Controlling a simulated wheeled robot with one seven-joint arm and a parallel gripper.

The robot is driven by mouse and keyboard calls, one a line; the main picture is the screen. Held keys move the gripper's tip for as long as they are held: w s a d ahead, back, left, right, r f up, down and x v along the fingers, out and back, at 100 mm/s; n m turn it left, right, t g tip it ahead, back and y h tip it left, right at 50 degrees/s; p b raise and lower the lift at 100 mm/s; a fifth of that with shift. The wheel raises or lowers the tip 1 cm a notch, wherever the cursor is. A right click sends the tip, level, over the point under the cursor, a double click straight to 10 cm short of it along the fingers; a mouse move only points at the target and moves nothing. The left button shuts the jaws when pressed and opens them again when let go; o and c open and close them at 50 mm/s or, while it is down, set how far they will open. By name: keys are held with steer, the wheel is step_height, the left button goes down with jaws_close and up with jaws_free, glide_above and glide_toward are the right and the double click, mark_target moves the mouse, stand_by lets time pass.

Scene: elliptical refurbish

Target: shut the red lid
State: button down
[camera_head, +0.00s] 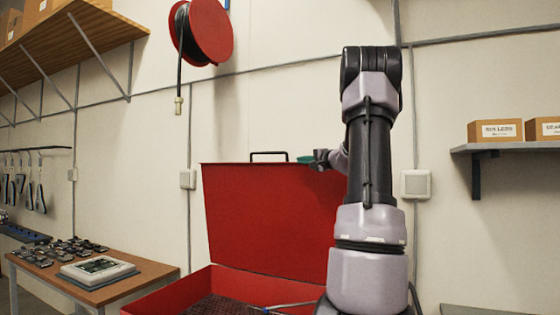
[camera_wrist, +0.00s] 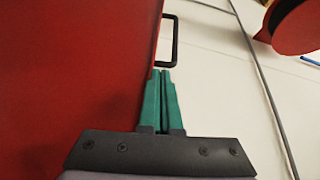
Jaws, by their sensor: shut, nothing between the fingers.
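The red lid (camera_head: 268,215) stands raised, near upright, at the back of a red box (camera_head: 205,287) in the head view. A dark handle (camera_head: 269,154) sits on the lid's top edge. In the wrist view the lid (camera_wrist: 70,65) fills the left side, with the handle (camera_wrist: 170,42) beyond the fingertips. My gripper (camera_wrist: 162,78) has green fingers closed together with nothing between them. The fingertips are close to the lid's edge; I cannot tell whether they touch it. In the head view my gripper (camera_head: 310,158) is at the lid's top edge, right of the handle, partly hidden by my arm.
A wooden table (camera_head: 120,288) with small parts and a white device (camera_head: 97,269) stands at the left. A red hose reel (camera_head: 207,32) hangs on the wall above. A shelf (camera_head: 510,147) with cardboard boxes is at the right. The box's lower right is hidden by my arm.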

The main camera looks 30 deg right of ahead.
steer(key=w+d+m+h, duration=0.1)
steer(key=w+d, duration=0.1)
steer(key=w, duration=0.8)
steer(key=shift+w+r+t, duration=0.3)
steer(key=shift+r+t, duration=0.1)
steer(key=shift+r, duration=0.05)
